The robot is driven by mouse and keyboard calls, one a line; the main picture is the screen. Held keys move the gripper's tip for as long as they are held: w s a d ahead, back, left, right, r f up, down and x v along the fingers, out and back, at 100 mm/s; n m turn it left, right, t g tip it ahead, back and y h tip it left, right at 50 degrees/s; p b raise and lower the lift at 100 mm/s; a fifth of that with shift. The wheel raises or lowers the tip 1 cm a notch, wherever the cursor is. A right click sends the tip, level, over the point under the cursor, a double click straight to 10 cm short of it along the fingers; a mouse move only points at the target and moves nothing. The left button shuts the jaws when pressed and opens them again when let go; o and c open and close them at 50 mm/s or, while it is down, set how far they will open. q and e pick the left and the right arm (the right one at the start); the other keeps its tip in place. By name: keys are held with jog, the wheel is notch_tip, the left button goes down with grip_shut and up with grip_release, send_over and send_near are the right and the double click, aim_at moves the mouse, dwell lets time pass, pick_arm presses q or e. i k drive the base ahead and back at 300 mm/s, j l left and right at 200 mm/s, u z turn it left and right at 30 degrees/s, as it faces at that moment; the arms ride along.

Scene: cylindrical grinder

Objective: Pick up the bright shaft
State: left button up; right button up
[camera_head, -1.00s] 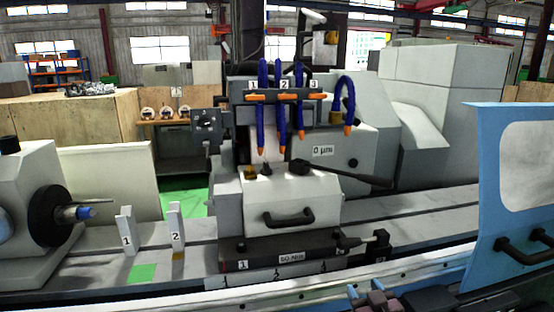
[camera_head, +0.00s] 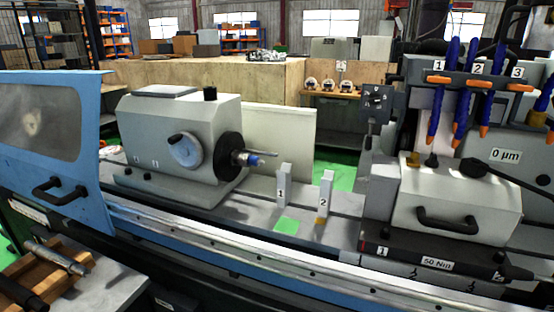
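A bright metallic shaft (camera_head: 56,257) lies on a wooden rack (camera_head: 82,262) at the lower left. A dark shaft (camera_head: 22,294) lies nearer to me on the same rack, partly cut off by the picture's edge. The bright shaft appears to lie apart from the dark one. Neither of my grippers shows in this view.
A grey side table (camera_head: 115,285) bears the rack. The grinder's blue door (camera_head: 55,135) with dark handles stands behind it. The headstock (camera_head: 185,140), posts marked 1 (camera_head: 283,182) and 2 (camera_head: 325,195), and a grey wheel housing (camera_head: 455,200) sit on the machine bed.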

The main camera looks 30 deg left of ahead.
aim_at(69, 265)
jog(key=u, duration=2.6)
